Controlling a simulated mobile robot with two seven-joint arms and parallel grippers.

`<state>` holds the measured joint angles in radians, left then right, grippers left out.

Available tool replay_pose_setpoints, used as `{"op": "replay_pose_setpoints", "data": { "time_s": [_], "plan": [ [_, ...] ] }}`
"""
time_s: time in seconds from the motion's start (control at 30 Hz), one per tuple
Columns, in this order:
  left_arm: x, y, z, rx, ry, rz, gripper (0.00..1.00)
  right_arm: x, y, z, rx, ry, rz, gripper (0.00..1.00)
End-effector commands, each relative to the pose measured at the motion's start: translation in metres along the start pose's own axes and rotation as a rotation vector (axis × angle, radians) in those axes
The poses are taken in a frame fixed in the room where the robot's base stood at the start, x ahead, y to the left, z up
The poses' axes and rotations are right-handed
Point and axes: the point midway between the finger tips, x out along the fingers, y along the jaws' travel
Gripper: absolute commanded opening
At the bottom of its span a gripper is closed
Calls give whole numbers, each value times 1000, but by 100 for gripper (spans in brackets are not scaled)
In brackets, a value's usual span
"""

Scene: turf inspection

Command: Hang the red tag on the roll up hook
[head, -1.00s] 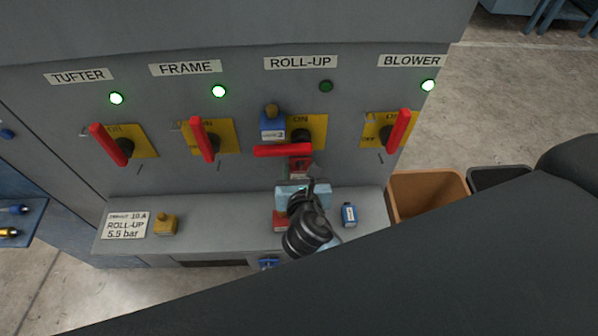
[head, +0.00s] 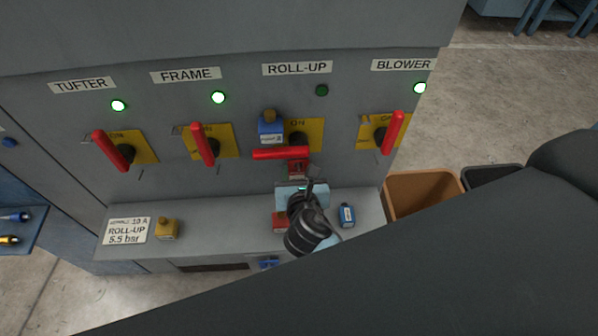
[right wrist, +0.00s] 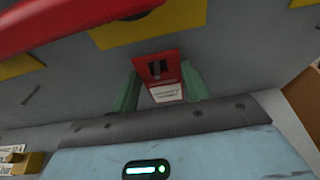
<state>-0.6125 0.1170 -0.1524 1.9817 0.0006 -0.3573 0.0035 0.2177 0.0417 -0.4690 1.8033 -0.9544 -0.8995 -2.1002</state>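The red tag (head: 298,168) has a dark slot near its top and a white label. It also shows in the right wrist view (right wrist: 153,72), between the two green fingers of my right gripper (right wrist: 160,90), which touch its sides. In the head view, my right gripper (head: 299,181) holds the tag against or just in front of the panel, below the horizontal red ROLL-UP handle (head: 281,154). The roll-up hook cannot be made out clearly; a dark, thin shape shows in the tag's slot. I cannot tell whether the tag is on it. My left gripper is not in view.
A blue lock (head: 271,128) hangs at the ROLL-UP switch. The ledge (head: 200,217) bears a yellow block (head: 166,228), a red item (head: 279,221) and a blue item (head: 346,215). An orange-brown bin (head: 423,195) stands right of the cabinet. My arm covers the lower right.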

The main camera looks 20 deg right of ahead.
Motion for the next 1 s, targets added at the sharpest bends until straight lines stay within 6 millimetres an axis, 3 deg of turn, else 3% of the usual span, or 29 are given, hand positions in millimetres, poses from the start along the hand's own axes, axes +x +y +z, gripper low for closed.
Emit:
{"op": "replay_pose_setpoints", "data": {
  "time_s": [0.03, 0.2, 0.53, 1.0],
  "plan": [
    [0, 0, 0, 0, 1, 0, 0, 0, 0, 0, 0, 0, 0, 52],
    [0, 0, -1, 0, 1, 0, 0, 0, 0, 0, 0, 0, 0, 72],
    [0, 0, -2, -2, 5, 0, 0, -4, 0, 0, 0, 0, 1, 72],
    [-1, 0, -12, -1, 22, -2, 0, -69, 0, 0, 0, -1, 1, 72]
  ]
}}
